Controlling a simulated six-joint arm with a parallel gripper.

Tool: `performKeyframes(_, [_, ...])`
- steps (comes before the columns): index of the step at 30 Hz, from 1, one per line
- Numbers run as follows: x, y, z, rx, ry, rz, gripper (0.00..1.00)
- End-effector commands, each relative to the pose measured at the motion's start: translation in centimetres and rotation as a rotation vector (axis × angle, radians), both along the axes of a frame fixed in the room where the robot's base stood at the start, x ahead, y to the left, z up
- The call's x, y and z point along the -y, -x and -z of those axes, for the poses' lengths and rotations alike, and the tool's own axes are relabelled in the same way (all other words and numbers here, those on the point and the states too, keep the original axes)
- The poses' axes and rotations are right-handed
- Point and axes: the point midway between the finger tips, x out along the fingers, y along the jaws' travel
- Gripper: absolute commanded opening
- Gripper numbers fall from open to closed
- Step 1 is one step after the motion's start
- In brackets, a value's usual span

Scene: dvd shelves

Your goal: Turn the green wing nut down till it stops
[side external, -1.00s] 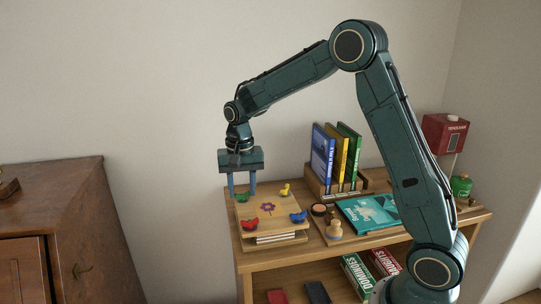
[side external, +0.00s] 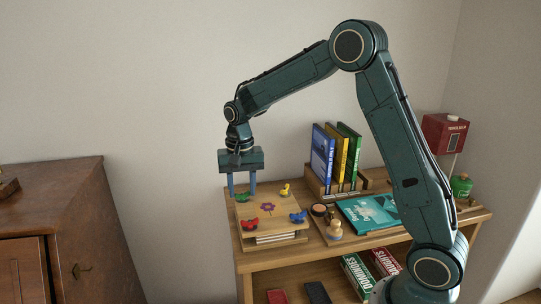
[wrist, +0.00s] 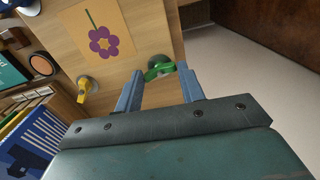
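The green wing nut (side external: 243,197) sits at the back left corner of a wooden flower press. It also shows in the wrist view (wrist: 159,69). My gripper (side external: 242,194) points down over that corner. Its two blue fingers are apart, with the tips at either side of the green nut; in the wrist view my gripper (wrist: 157,79) has the nut showing between and just beyond the tips. I cannot tell whether either finger touches it. The press's top board (side external: 283,222) bears a flower picture (side external: 267,207).
Yellow (side external: 285,189), blue (side external: 298,216) and red (side external: 250,224) wing nuts sit at the other corners. Upright books (side external: 341,155) stand behind right. A teal book (side external: 370,213), a small wooden figure (side external: 335,228) and a round pot (side external: 318,210) lie right of the press.

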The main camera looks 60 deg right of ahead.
Motion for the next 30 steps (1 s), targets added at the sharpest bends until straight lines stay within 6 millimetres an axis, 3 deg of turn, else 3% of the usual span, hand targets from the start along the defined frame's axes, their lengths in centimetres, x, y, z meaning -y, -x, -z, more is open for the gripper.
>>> performKeyframes(1, [0.0, 0.0, 0.0, 0.002, 0.001, 0.002, 0.45])
performKeyframes(3, [0.0, 0.0, 0.0, 0.001, 0.0, 0.002, 0.58])
performKeyframes(4, [0.0, 0.0, 0.0, 0.001, 0.001, 0.002, 0.6])
performKeyframes(17, [0.0, 0.0, -0.5, 0.001, 0.0, 0.0, 0.6])
performKeyframes(23, [0.0, -0.1, -2.2, 0.004, 0.001, 0.0, 0.6])
performKeyframes(30, [0.0, -0.1, -5.9, 0.005, 0.001, 0.0, 0.6])
